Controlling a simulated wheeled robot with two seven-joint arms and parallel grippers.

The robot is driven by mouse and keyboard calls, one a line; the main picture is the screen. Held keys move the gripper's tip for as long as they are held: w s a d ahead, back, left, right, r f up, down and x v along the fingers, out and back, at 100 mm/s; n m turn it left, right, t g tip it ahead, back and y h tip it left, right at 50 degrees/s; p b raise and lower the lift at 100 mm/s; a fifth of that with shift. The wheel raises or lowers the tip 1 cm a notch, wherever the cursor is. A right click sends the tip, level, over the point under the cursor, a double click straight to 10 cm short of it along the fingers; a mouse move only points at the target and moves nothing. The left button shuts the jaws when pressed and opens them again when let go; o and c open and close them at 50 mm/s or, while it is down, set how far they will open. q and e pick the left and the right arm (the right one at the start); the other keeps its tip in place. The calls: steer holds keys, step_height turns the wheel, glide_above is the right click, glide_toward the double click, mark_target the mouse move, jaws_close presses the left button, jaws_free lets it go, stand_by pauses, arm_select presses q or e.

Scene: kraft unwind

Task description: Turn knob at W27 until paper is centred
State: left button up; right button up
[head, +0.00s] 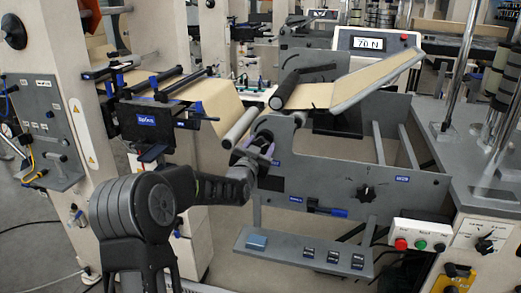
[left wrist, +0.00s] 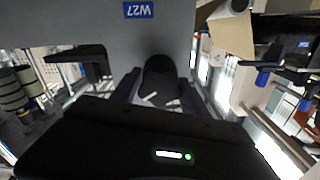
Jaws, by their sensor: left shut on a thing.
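My left gripper (head: 258,156) reaches the left end of the grey side plate (head: 330,165). In the left wrist view its fingers (left wrist: 160,95) are closed around a dark round knob (left wrist: 160,70) with a white mark. A blue W27 label (left wrist: 140,9) sits on the plate by this knob. In the head view the gripper hides the knob. The tan paper web (head: 212,93) runs over rollers left of the plate, and more paper (head: 310,95) shows on the right. I cannot tell how well it is centred. My right gripper is not in view.
A second black knob (head: 367,193) is on the plate, further right. A display (head: 370,43) reads 70 N. A box with red and green buttons (head: 418,237) is at right, and a small grey shelf (head: 300,255) juts out below the plate.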

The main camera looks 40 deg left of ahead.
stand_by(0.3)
arm_select(q)
steer(key=shift+f+m+b, duration=0.2)
steer(key=shift+m+b, duration=0.95)
steer(key=shift+m, duration=0.25)
steer(key=m+b, duration=0.1)
steer(key=m, duration=0.1)
steer(key=shift+r+m, duration=0.15)
steer(key=shift+m, duration=0.25)
steer(key=o, duration=1.4)
